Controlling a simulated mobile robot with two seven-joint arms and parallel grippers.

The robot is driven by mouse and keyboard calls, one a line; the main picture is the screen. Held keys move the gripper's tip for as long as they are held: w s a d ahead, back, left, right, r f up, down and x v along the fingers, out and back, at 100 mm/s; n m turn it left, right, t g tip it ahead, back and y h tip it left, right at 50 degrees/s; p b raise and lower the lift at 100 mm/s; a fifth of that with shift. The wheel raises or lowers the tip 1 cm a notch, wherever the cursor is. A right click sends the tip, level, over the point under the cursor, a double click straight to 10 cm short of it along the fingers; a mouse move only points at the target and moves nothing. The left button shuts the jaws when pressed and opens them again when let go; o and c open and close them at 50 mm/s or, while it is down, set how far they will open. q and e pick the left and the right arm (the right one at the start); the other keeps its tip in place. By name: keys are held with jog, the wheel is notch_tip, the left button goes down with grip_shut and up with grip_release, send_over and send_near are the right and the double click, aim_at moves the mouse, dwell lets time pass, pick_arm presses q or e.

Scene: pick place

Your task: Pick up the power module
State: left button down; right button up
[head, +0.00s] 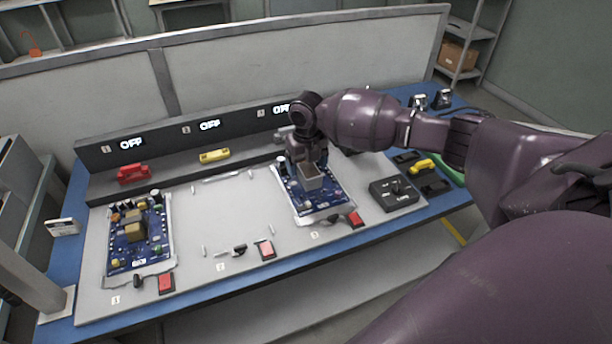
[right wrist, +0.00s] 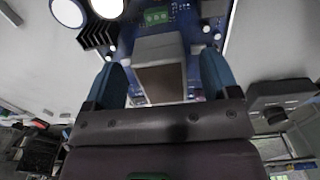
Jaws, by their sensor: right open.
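A grey box-shaped module with a brown face, apparently the power module (head: 311,178), is on the blue circuit board (head: 326,200) at station 3. In the right wrist view, the module (right wrist: 160,82) is between the two blue fingers of my right gripper (right wrist: 163,72). The gripper is open, with one finger on each side of the module; narrow gaps seem to show beside it. In the head view, my right gripper (head: 304,158) is low over the same board, and its fingertips are partly hidden. My left gripper is not in view.
A second blue board (head: 138,240) with yellow parts is at the left station; the middle station is empty. Red switches (head: 267,250) line the front edge. A black control box (head: 397,193) is right of the board. A grey ledge with OFF displays runs behind.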

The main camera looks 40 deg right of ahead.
jog(key=shift+f, duration=0.95)
grip_shut()
jog(key=shift+r, duration=0.1)
